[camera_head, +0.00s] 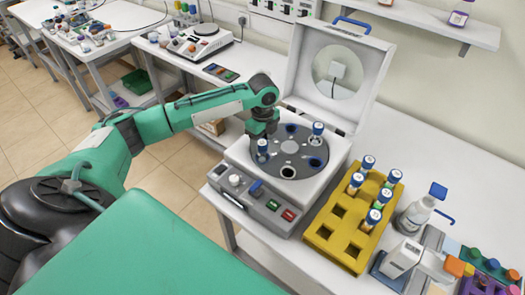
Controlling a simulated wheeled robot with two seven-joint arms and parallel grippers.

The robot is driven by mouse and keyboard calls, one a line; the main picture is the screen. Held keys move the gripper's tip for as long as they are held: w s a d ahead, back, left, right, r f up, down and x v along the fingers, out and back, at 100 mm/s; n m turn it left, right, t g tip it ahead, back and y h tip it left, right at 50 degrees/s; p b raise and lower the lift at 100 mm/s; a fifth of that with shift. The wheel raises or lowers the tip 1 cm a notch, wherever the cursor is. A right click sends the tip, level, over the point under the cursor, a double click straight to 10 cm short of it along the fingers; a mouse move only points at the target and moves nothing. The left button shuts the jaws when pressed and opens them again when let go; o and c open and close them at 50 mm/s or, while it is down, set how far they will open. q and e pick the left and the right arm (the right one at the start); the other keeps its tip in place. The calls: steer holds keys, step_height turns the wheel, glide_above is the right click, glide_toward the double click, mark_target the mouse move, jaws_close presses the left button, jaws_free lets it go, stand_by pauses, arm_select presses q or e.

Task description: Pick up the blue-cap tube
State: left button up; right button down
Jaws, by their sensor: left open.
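My left gripper (262,134) points down over the left side of the grey round rotor (291,147) of a centrifuge. A tube with a blue and white cap (262,146) stands in the rotor directly under its fingers. The gripper is open; at this size I cannot tell whether the fingers touch the cap. Another blue-cap tube (317,130) stands upright at the rotor's upper right. Several more blue-cap tubes stand in the yellow rack (322,243) to the right. My right gripper is out of view.
The centrifuge's lid (298,75) stands open behind the rotor. A clear bottle (415,214) and a white device (402,259) are right of the rack. A hotplate (200,41) sits at the back. Bare table (400,140) lies behind the rack.

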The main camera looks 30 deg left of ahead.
mark_target(262, 155)
arm_select(q)
steer(key=shift+f+p, duration=0.75)
steer(key=shift+f, duration=0.05)
step_height(262, 155, down, 2)
steer(key=shift+w+a+f+p, duration=0.1)
steer(key=shift+f+p, duration=0.15)
steer(key=shift+p, duration=0.2)
steer(key=shift+f, duration=0.4)
steer(key=c, duration=1.1)
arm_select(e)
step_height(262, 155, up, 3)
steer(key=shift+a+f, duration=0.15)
